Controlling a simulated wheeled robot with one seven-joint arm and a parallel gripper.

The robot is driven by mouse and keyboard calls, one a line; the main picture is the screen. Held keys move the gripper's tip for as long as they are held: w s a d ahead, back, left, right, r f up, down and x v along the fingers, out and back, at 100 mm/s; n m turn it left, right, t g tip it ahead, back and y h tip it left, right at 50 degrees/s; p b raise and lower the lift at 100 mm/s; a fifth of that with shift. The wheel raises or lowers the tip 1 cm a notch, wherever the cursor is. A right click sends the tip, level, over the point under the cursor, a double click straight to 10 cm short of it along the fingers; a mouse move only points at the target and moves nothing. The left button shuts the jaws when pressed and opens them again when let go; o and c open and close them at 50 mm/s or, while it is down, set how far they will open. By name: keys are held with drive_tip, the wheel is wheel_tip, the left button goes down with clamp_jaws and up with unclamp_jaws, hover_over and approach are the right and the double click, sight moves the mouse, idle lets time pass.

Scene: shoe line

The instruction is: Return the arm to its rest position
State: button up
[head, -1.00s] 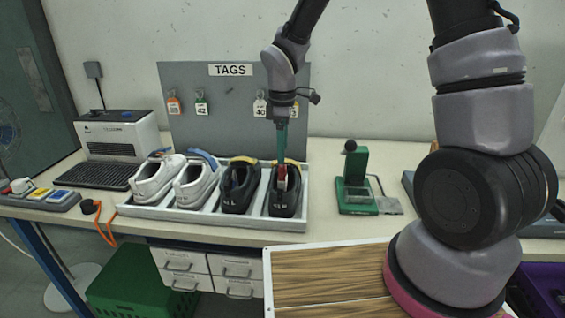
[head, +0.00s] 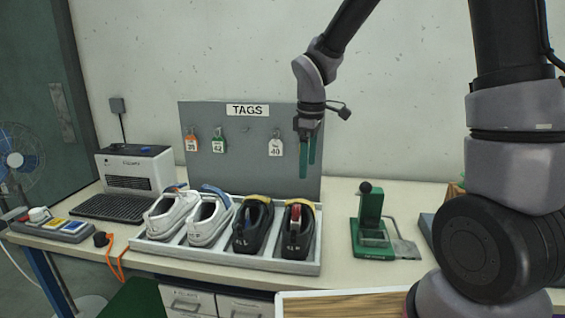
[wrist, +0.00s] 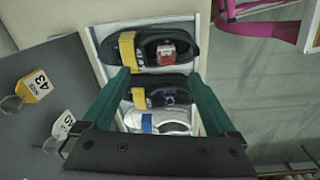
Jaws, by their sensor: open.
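My gripper (head: 308,154) hangs from my arm above the right end of the shoe tray, in front of the tag board. Its green fingers are apart with nothing between them. In the wrist view my gripper (wrist: 165,100) points down over the shoes, its two fingers spread wide. The rightmost black shoe (head: 297,240) lies in the tray below it, with a red item (head: 295,213) in its opening. That red item also shows in the wrist view (wrist: 167,51).
The white tray (head: 225,258) also holds another black shoe (head: 252,236) and two white shoes (head: 172,213). The grey tag board (head: 250,160) stands behind. A green press (head: 371,222) stands right of the tray. A printer (head: 137,168) stands at the left.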

drive_tip(key=s+d+r+m+t+y, duration=0.1)
drive_tip(key=s+d+r+m+t, duration=0.2)
drive_tip(key=s+d+r+m, duration=0.4)
drive_tip(key=s+d+r+m+t, duration=0.3)
drive_tip(key=s+d+r+m, duration=0.4)
drive_tip(key=r+m, duration=0.3)
drive_tip(key=shift+s+d+r+m+y, duration=0.4)
drive_tip(key=shift+d+r, duration=0.45)
drive_tip(key=shift+r, duration=0.1)
